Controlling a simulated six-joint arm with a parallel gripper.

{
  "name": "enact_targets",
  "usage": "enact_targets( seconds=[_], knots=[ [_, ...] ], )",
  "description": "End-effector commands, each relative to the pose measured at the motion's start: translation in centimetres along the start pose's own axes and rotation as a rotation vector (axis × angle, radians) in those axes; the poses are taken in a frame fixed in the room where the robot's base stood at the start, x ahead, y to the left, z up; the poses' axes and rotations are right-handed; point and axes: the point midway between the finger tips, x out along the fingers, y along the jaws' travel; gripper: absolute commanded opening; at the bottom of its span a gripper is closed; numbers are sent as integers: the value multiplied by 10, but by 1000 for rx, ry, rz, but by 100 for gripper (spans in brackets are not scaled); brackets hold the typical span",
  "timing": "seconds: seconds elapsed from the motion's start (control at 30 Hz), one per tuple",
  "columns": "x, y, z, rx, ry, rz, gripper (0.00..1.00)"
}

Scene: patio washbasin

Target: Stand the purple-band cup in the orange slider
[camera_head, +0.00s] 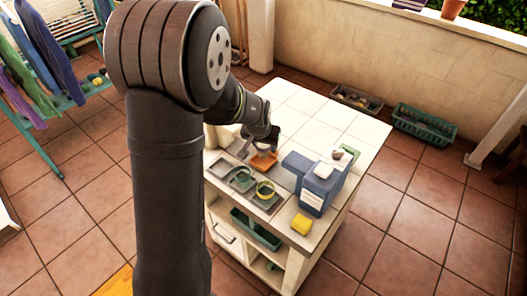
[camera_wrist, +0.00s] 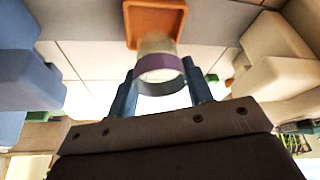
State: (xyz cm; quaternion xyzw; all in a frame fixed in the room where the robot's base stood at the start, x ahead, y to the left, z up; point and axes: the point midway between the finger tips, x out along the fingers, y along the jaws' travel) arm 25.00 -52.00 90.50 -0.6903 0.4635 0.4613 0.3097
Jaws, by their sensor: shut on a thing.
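The purple-band cup (camera_wrist: 161,68) is clear, with a purple band, and sits between the two blue fingers of my gripper (camera_wrist: 160,82) in the wrist view. My gripper is shut on it. The orange slider (camera_wrist: 157,8) shows as a square orange tray just beyond the cup; the cup's far end overlaps its edge in that picture. I cannot tell whether they touch. In the head view the orange slider (camera_head: 263,161) lies on the counter, with my gripper (camera_head: 268,142) above it. The cup is hard to make out there.
A blue box (camera_head: 318,188) stands to the right, with a yellow sponge (camera_head: 301,224) at the counter's front edge. White tiles (camera_head: 305,103) at the back are clear.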

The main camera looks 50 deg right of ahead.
Motion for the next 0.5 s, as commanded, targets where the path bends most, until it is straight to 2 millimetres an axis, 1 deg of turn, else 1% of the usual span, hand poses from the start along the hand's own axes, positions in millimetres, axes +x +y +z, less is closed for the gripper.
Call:
enact_targets(
  seconds=[0.27,0.5],
  knots=[
    [32,0,14,0,-3,0,25],
    [33,0,14,0,1,0,25]
  ],
)
